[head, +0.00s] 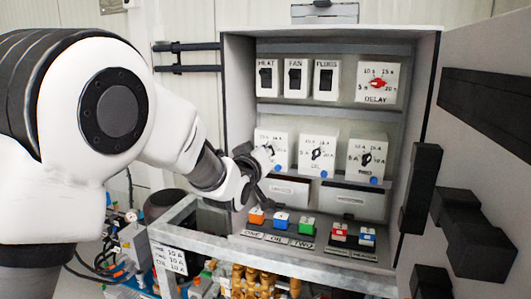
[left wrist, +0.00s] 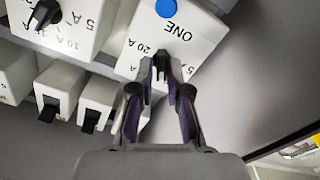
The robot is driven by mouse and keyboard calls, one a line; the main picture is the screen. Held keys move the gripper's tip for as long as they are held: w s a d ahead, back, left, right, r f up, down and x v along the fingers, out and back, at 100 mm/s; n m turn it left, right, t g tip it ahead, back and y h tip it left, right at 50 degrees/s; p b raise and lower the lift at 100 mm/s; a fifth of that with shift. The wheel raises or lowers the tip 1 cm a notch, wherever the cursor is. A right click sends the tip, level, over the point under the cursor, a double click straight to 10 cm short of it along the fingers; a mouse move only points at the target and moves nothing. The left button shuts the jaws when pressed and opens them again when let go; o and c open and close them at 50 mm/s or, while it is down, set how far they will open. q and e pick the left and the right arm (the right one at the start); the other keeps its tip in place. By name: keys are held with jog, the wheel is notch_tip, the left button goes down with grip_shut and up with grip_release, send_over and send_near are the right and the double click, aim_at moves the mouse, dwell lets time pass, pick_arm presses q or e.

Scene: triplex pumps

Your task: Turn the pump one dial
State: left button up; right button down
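The pump one dial is a dark knob on a white box (head: 273,142) at the left of the panel's middle row. In the left wrist view its box, marked ONE (left wrist: 185,38), appears upside down with a blue dot, and the dial (left wrist: 160,65) is at centre. My left gripper (head: 262,158) is in front of this box and hides part of its face. In the left wrist view the left gripper's fingers (left wrist: 160,92) are apart, with the dial between them in the picture. I cannot tell whether they touch it. My right gripper is out of view.
Two more dial boxes (head: 318,154) (head: 367,158) stand to the right. Above are the HEAT, FAN and PLUGS switches (head: 296,79) and a red DELAY dial (head: 378,84). Several coloured buttons (head: 281,219) line the ledge below. The open cabinet door (head: 480,130) bounds the right side.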

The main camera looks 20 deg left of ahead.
pick_arm(q)
jog(key=shift+o, duration=0.7)
jog(key=shift+w+f, duration=0.15)
jog(key=s, duration=1.2)
jog(key=shift+a, duration=0.2)
